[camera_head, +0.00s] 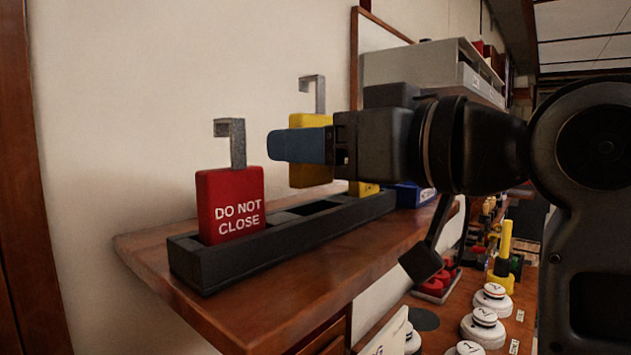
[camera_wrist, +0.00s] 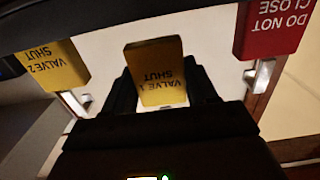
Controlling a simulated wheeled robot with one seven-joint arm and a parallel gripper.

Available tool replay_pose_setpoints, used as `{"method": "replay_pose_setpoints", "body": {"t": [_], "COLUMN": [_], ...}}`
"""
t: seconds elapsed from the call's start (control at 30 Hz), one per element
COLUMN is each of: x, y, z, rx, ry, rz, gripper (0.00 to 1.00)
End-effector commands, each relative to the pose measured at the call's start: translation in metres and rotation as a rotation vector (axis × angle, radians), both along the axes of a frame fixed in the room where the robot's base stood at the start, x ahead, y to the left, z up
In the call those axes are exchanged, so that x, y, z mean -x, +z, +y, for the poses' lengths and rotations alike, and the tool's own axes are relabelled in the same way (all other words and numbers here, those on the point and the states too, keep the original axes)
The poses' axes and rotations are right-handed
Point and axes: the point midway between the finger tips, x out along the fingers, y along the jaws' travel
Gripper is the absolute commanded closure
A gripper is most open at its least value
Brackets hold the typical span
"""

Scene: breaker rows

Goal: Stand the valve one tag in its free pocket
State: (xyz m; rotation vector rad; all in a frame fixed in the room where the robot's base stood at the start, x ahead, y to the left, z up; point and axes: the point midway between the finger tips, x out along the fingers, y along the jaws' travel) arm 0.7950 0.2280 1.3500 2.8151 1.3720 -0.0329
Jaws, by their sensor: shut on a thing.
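The yellow valve one tag (camera_head: 310,175) hangs upright in my gripper (camera_head: 290,146), its grey hook pointing up. In the wrist view the tag (camera_wrist: 162,82) reads "VALVE 1 SHUT", upside down, between the two dark fingers. My gripper is shut on it. In the head view a finger hides its middle. The tag's lower edge appears above the black rack (camera_head: 250,255), over or near an empty middle pocket (camera_head: 315,208). A red "DO NOT CLOSE" tag (camera_head: 231,205) stands in the left pocket. The yellow "VALVE 2 SHUT" tag (camera_wrist: 50,66) is on the other side, mostly hidden in the head view.
The rack stands on a wooden shelf (camera_head: 160,262) against a pale wall. A blue item (camera_head: 412,194) sits beyond the rack, and a grey cabinet (camera_head: 425,65) is behind my arm. A lower bench holds white round knobs (camera_head: 482,327).

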Motion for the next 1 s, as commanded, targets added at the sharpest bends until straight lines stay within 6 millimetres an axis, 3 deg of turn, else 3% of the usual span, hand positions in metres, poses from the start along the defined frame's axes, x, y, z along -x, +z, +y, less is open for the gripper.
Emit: {"method": "replay_pose_setpoints", "body": {"t": [0.3, 0.77, 0.8, 1.0], "x": [0.0, 0.0, 0.0, 0.0], "y": [-0.035, -0.044, -0.044, -0.043], "z": [0.001, 0.0, 0.0, 0.0], "rx": [0.0, 0.0, 0.0, 0.0], "ry": [0.0, 0.0, 0.0, 0.0], "rz": [0.002, 0.0, 0.0, 0.0], "gripper": [0.73, 0.73, 0.42, 0.23]}}
